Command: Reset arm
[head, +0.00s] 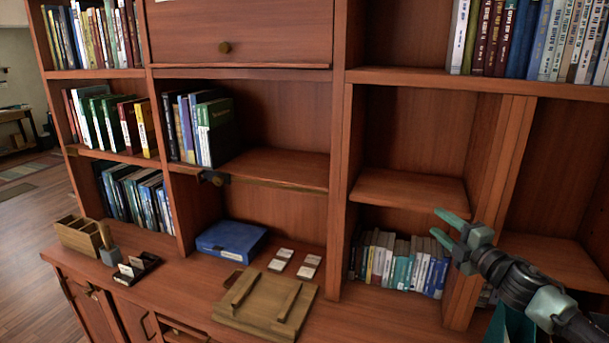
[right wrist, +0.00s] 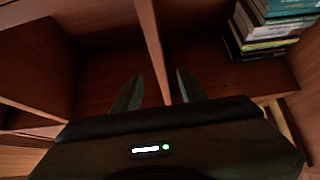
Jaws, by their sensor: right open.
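My right gripper (head: 445,228) is in front of the right part of the bookcase, just below an empty shelf (head: 410,188) and up and right of a row of books (head: 400,262). Its two fingers are apart with nothing between them. In the right wrist view the open fingers (right wrist: 157,92) point toward bare shelf wood and an upright divider (right wrist: 153,45). My left gripper is not in the head view.
The wooden counter holds a blue box (head: 230,240), a wooden board with two bars (head: 265,305), small white cards (head: 295,262) and a wooden organizer (head: 80,236). Books fill several shelves. A stack of books (right wrist: 265,25) shows in the right wrist view.

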